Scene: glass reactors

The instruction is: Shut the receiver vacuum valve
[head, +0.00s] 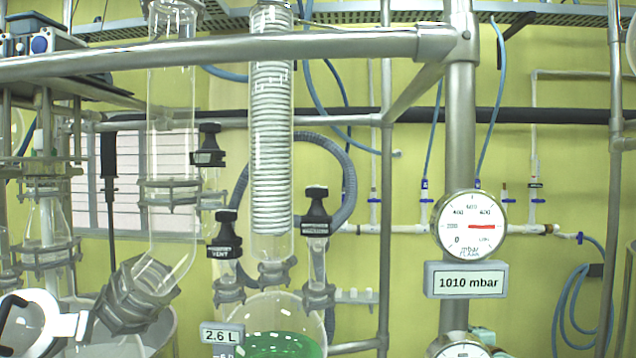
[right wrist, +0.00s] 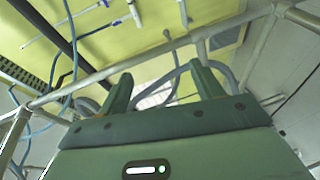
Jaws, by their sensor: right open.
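Three black valve handles show in the head view. One (head: 317,205) stands on the glass neck right of the coil condenser; its label is too small to read surely. Another (head: 226,236) is left of the condenser, with a label ending in "VENT". The third (head: 208,148) is higher, beside the wide glass tube. Which one is the receiver vacuum valve I cannot tell surely. Below is a round glass vessel with green liquid (head: 278,344). My right gripper (right wrist: 161,70) is open and empty in the right wrist view; no valve shows between its fingers.
A metal frame bar (head: 200,58) crosses the front, and a thick post (head: 459,130) stands right of the valves. A dial gauge (head: 469,227) sits above a 1010 mbar display (head: 466,281). The coil condenser (head: 271,130) stands between the valves. Blue hoses hang behind.

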